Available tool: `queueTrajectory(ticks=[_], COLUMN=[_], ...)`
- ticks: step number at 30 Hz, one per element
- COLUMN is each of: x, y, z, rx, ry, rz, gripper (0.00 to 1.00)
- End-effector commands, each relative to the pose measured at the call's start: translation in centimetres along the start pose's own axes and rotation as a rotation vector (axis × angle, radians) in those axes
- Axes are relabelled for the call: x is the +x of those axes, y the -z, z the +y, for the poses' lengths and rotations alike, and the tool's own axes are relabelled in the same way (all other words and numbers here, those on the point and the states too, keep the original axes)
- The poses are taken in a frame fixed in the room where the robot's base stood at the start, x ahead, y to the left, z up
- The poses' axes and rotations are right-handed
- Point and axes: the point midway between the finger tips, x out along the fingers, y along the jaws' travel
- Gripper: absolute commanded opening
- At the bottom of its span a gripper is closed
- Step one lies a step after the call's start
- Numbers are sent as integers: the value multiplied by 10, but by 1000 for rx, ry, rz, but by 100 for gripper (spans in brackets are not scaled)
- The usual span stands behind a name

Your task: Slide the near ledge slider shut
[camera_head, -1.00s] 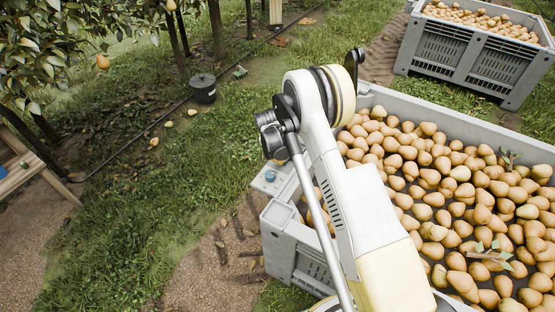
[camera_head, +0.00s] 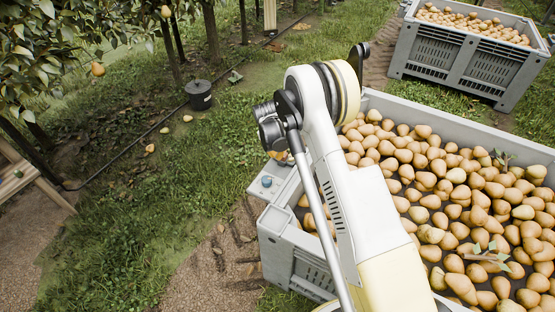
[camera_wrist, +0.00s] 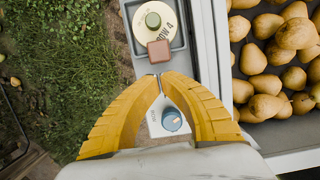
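The ledge (camera_wrist: 140,64) runs along the outer side of the near pear bin; in the head view its grey end (camera_head: 262,190) shows beside the bin. In the wrist view a recess holds a round cream disc marked ROW 4 (camera_wrist: 166,28) with a green knob (camera_wrist: 153,20). A reddish-brown square block (camera_wrist: 159,51) sits at the recess's near edge; I cannot tell for sure whether it is the slider's grip. A blue dial (camera_wrist: 171,120) lies between my fingers. My gripper (camera_wrist: 160,76) has its yellow fingertips together, just short of the block, with nothing visible between the tips.
The near bin (camera_head: 470,119) is full of pears, and its wall (camera_wrist: 208,70) runs right of the ledge. Another pear bin (camera_head: 470,62) stands behind. Grass (camera_wrist: 60,70) lies left of the ledge. A black bucket (camera_head: 199,95) stands farther off.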

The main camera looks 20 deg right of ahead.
Motion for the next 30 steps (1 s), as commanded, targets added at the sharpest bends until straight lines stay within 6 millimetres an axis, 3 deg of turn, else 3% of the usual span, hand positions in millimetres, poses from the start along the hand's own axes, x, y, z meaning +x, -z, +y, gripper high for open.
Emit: queueTrajectory(ticks=[6,12,30], x=[-48,-74,-81], y=[0,0,0], z=[0,0,0], rx=[0,0,0], ry=[0,0,0], rz=[0,0,0], gripper=[0,0,0])
